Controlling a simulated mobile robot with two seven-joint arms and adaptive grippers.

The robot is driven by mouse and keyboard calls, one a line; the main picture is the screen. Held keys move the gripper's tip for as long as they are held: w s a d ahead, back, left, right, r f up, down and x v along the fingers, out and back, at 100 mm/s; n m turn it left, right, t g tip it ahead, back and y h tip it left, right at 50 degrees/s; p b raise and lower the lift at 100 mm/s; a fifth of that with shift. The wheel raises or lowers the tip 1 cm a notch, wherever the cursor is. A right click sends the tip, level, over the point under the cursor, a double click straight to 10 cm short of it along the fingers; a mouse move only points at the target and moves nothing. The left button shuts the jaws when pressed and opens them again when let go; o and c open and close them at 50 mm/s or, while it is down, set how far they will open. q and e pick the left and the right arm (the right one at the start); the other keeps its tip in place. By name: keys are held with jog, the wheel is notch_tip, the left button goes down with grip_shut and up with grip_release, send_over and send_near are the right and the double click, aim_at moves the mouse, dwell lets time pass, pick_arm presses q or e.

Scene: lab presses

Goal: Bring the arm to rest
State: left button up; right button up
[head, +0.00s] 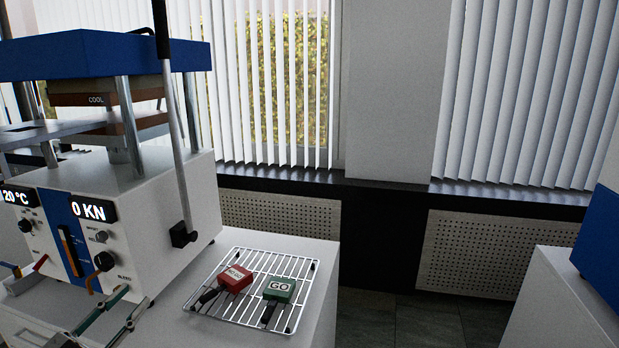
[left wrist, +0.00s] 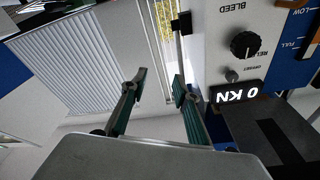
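My left gripper (head: 137,296) is at the lower left of the head view, in front of the press (head: 160,215). Its two green-padded fingers are apart with nothing between them. The left wrist view shows the same open fingers (left wrist: 159,82), with the press's control panel (left wrist: 240,65) to their right. The press is white with a blue top, and its display (head: 90,211) reads 0 KN. I cannot tell from the views whether the fingers touch the press. My right gripper is not in view.
A wire rack (head: 290,264) on the white bench (head: 322,262) holds a red block (head: 235,277) marked with text and a green GO block (head: 279,289), both with dark handles. The press's long lever (head: 176,130) stands nearly upright. Floor shows between the benches.

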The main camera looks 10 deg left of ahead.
pick_arm(q)
jog(key=s+a+f+n+g+y, duration=0.1)
jog(key=s+f+n+g+y, duration=0.45)
jog(key=f+y, duration=0.4)
jog(key=s+d+f+m+g+h, duration=0.2)
jog(key=s+d+f+m+g, duration=0.45)
jog(key=s+d+f, duration=0.45)
jog(key=d+f+n+t+h, duration=0.3)
jog(key=d+f+h, duration=0.4)
jog(key=d+f, duration=0.6)
jog(key=shift+w+d+f+n, duration=0.3)
jog(key=shift+d+f, duration=0.1)
jog(key=shift+d, duration=0.7)
